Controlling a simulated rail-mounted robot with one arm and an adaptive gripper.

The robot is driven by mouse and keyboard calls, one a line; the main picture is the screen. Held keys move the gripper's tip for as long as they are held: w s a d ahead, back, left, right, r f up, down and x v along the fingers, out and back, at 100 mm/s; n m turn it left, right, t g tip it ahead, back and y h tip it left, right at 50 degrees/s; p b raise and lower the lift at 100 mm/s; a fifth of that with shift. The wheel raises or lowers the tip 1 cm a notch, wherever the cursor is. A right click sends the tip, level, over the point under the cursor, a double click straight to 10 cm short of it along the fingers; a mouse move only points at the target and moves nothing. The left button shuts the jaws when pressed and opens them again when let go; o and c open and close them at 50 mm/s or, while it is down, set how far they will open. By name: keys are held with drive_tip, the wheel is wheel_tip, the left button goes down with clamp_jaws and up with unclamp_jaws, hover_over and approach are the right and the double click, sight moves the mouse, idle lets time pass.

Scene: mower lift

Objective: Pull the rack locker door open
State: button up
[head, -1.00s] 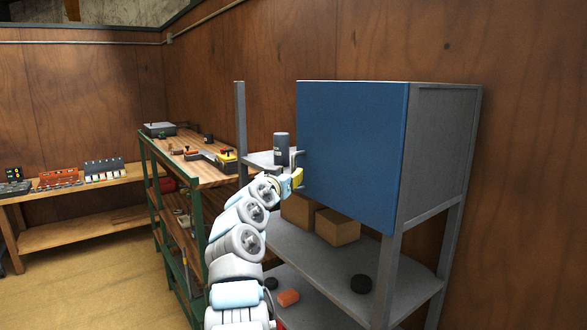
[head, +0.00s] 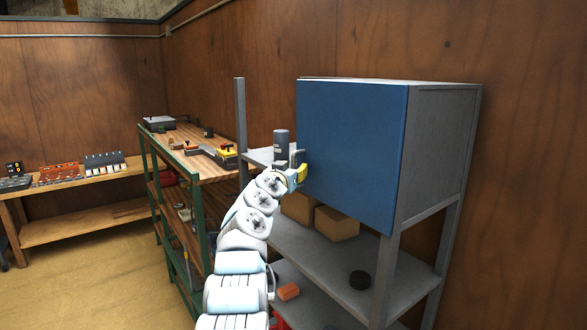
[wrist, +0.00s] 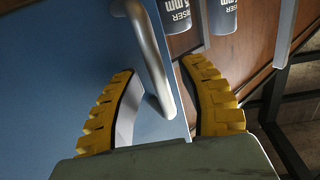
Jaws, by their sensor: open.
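The blue locker door (head: 352,150) is shut across the front of the grey locker in the head view. It also fills the left of the wrist view (wrist: 55,70). Its grey bar handle (wrist: 149,55) stands off the door near its free edge. My gripper (wrist: 159,66) is open, with one yellow finger on each side of the handle. The fingers do not appear to be closed on the bar. In the head view my gripper (head: 300,174) is at the door's left edge and hides part of the handle.
A grey canister (head: 281,140) stands on the rack shelf left of the door. Cardboard boxes (head: 336,223) and a black disc (head: 360,280) are on the shelf below. A green-framed workbench (head: 200,165) is to the left, with open floor (head: 100,270) beyond.

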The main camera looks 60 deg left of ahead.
clamp_jaws()
drive_tip(key=shift+s+d+b, duration=0.1)
drive_tip(key=shift+b, duration=0.2)
